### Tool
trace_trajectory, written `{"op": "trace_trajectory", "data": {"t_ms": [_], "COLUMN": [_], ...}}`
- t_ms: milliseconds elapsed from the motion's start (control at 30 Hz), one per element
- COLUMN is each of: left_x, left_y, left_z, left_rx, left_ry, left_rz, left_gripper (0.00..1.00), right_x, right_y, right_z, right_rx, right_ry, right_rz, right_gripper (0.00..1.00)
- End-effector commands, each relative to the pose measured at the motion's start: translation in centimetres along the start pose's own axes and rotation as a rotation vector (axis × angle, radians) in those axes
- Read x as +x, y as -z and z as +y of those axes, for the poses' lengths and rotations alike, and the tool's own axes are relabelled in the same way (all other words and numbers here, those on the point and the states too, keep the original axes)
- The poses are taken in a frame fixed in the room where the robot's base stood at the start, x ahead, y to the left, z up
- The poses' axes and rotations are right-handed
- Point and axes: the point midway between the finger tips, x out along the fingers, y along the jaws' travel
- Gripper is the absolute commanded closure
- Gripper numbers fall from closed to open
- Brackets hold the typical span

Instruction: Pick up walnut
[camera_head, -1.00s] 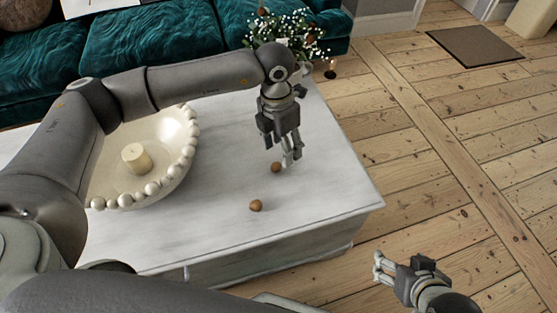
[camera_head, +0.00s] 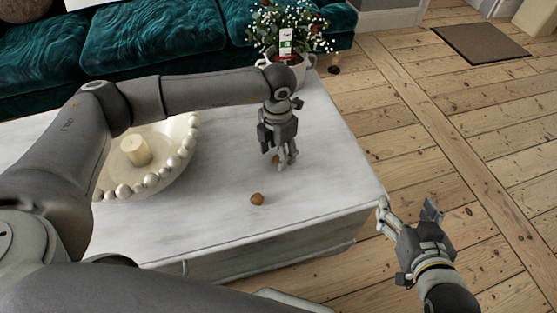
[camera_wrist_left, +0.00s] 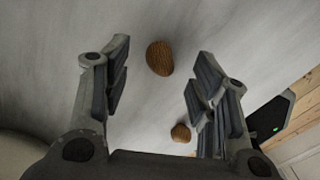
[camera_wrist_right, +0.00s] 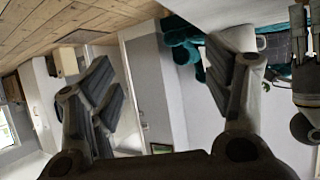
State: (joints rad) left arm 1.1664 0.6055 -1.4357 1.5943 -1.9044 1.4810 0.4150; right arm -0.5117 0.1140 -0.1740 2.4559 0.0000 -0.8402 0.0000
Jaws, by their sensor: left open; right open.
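One brown walnut (camera_head: 257,199) lies on the white wooden table (camera_head: 215,228) toward its front edge. A second walnut (camera_head: 276,160) is beside the fingers of my left gripper (camera_head: 287,166) and partly hidden by them. My left gripper is open, pointing down low over the table. In the left wrist view a larger-looking walnut (camera_wrist_left: 160,58) shows in the gap between the open fingertips, not gripped. A smaller-looking walnut (camera_wrist_left: 181,132) shows closer to the right finger. My right gripper (camera_head: 410,208) is open and empty, off the table's right side over the floor.
A large beaded bowl (camera_head: 124,191) holding a candle (camera_head: 135,150) stands at the table's left. A potted plant (camera_head: 285,38) with white flowers stands at the back right. A teal sofa (camera_head: 150,38) is behind. The table's right front is clear.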

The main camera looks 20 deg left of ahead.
Motion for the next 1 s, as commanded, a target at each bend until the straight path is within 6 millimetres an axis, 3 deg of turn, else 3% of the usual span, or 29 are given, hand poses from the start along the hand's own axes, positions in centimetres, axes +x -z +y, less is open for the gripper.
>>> {"op": "trace_trajectory", "data": {"t_ms": [233,533,833,1000], "left_x": [2.3,2.4,2.4,2.4], "left_y": [0.0,0.0,0.0,0.0], "left_z": [0.0,0.0,0.0,0.0], "left_rx": [0.0,0.0,-0.001,-0.001], "left_ry": [0.001,0.001,0.001,0.001], "left_rz": [0.0,0.0,0.0,0.0], "left_gripper": [0.46,0.46,0.82,0.83], "right_x": [0.3,0.3,0.3,0.3], "right_y": [2.8,3.3,3.3,3.3], "right_z": [-0.4,-0.4,-0.4,-0.4], "right_rx": [0.0,0.0,0.0,0.0], "right_ry": [0.009,0.009,0.009,0.009], "right_rz": [0.147,0.167,0.166,0.165], "right_gripper": [0.26,0.26,0.26,0.26]}}
